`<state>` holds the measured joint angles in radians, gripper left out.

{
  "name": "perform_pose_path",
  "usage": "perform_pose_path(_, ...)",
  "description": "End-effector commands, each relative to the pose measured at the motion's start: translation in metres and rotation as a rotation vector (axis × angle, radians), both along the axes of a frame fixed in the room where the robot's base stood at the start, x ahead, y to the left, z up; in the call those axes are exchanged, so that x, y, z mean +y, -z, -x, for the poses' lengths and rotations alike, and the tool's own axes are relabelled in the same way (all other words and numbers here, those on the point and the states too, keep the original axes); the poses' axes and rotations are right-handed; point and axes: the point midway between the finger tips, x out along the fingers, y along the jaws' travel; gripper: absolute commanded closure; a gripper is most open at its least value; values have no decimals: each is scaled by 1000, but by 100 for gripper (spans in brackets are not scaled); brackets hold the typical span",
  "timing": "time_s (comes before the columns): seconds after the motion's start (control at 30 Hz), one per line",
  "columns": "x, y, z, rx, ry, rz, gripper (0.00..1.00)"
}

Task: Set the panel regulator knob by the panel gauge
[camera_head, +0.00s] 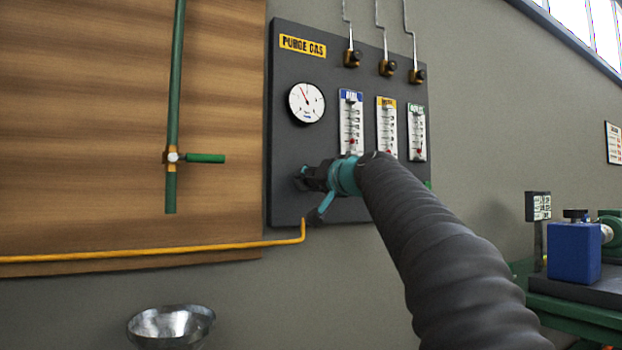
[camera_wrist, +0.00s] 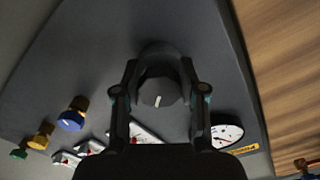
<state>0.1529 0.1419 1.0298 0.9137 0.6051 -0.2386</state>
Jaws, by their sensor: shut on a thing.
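The dark purge gas panel (camera_head: 340,60) hangs on the wall. The gauge also shows in the wrist view (camera_wrist: 226,134), partly cut off by my gripper. The regulator knob (camera_wrist: 158,92) is round and dark with a white mark, below the gauge on the panel. My gripper (camera_head: 308,181) is at the panel's lower left, its fingers (camera_wrist: 160,92) on either side of the knob and shut on it. In the head view my gripper hides most of the knob.
Three flow meters (camera_head: 351,122) stand right of the gauge, just above my arm. In the wrist view, blue, yellow and green knobs (camera_wrist: 72,116) lie to the left. A green pipe with a valve handle (camera_head: 205,158) and a yellow pipe (camera_head: 150,252) are at left.

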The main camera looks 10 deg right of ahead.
Motion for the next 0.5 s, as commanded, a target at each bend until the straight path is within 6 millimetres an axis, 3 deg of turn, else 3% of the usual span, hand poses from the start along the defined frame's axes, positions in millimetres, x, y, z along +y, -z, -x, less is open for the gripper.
perform_pose_path(0.33, 0, 0, 0, 5, 0, -19, 94)
perform_pose_path(0.37, 0, 0, 0, 5, 0, -19, 54)
perform_pose_path(0.43, 0, 0, 0, 5, 0, -19, 36)
perform_pose_path(0.5, 0, 0, 0, 5, 0, -19, 33)
